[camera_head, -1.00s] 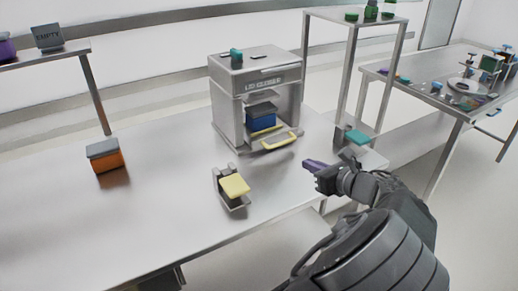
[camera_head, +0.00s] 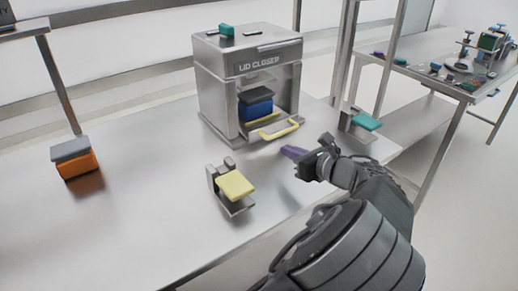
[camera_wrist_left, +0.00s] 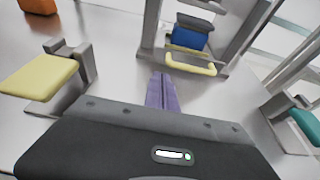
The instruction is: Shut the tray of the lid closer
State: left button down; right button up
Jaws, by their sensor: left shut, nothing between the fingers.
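The lid closer (camera_head: 218,82) is a grey box-shaped machine on the steel table. Its tray (camera_head: 262,126) is pulled out at the front, with a yellow handle (camera_head: 279,131) sticking out. A blue bin with a dark lid (camera_head: 256,104) sits inside the machine's opening. In the left wrist view the handle (camera_wrist_left: 190,68) and blue bin (camera_wrist_left: 188,38) show at top centre. My left gripper (camera_head: 289,151) has purple fingers, shut and empty, just in front of the handle and apart from it. The fingers also show in the left wrist view (camera_wrist_left: 161,90). My right gripper is not in view.
A holder with a yellow pad (camera_head: 235,184) stands front-left of my gripper. A holder with a teal pad (camera_head: 367,121) is to the right, near a shelf post. An orange bin with a grey lid (camera_head: 78,164) stands at far left. Table between is clear.

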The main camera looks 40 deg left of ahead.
pick_arm(q)
jog(key=shift+f, duration=0.65)
jog(key=shift+r, duration=0.1)
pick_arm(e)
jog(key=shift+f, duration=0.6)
pick_arm(q)
jog(key=b, duration=0.2)
send_near(254, 137)
jog(key=x, duration=0.5)
jog(key=shift+f, duration=0.4)
jog(key=shift+w+a, duration=0.25)
jog(key=shift+a, duration=0.4)
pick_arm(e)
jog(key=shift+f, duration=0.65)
pick_arm(q)
jog(key=shift+a, duration=0.15)
